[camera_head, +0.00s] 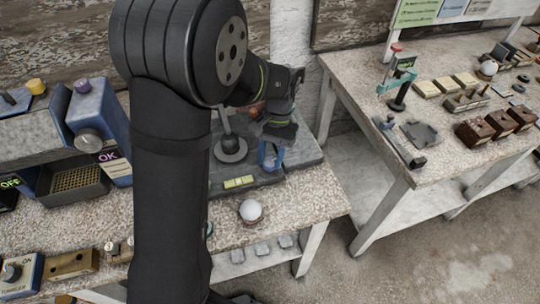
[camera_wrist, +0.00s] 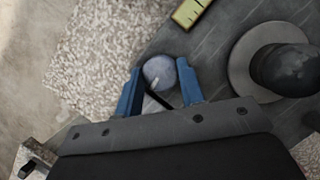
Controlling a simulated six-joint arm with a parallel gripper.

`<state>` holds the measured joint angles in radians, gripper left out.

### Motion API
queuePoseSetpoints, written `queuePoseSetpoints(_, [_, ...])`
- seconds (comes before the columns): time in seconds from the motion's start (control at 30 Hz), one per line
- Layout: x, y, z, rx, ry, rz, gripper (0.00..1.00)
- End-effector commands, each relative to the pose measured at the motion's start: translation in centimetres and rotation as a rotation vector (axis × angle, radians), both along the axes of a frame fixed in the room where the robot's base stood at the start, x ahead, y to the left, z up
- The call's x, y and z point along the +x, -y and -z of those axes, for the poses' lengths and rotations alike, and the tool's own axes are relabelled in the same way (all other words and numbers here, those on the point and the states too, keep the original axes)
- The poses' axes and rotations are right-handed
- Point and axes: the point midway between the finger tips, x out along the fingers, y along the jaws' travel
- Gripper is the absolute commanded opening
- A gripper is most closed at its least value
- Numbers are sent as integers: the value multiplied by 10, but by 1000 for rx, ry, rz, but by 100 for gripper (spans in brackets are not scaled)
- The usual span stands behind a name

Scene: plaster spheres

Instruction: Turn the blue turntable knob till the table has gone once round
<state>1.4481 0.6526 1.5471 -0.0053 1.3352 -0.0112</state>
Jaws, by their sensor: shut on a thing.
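My gripper (camera_head: 270,158) points down at the right part of a dark grey base plate (camera_head: 296,154). In the wrist view its two blue fingers (camera_wrist: 160,88) are closed on the sides of a round blue-grey knob (camera_wrist: 159,71). A dark line or pointer shows on the knob's near side. In the head view the fingers and my wrist hide the knob. A round grey turntable (camera_wrist: 240,66) with a dark rounded post sits right of the knob in the wrist view. In the head view the turntable (camera_head: 230,150) is left of my gripper, with an upright rod on it.
A yellow marked strip (camera_head: 239,183) lies on the plate's front. A white ball (camera_head: 250,211) sits on a small holder in front. A blue-grey machine (camera_head: 96,125) with an OK sign stands left. A second table (camera_head: 425,155) with several items stands right, across a gap.

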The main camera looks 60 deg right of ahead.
Motion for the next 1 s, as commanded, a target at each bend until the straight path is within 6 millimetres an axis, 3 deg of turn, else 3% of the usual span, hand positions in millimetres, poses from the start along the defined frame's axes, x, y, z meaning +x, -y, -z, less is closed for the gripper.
queuePoseSetpoints(0.5, [-3, 0, 0, -1, 1, 460, 13])
queuePoseSetpoints(1.0, [-4, -1, 0, 0, 0, 671, 13])
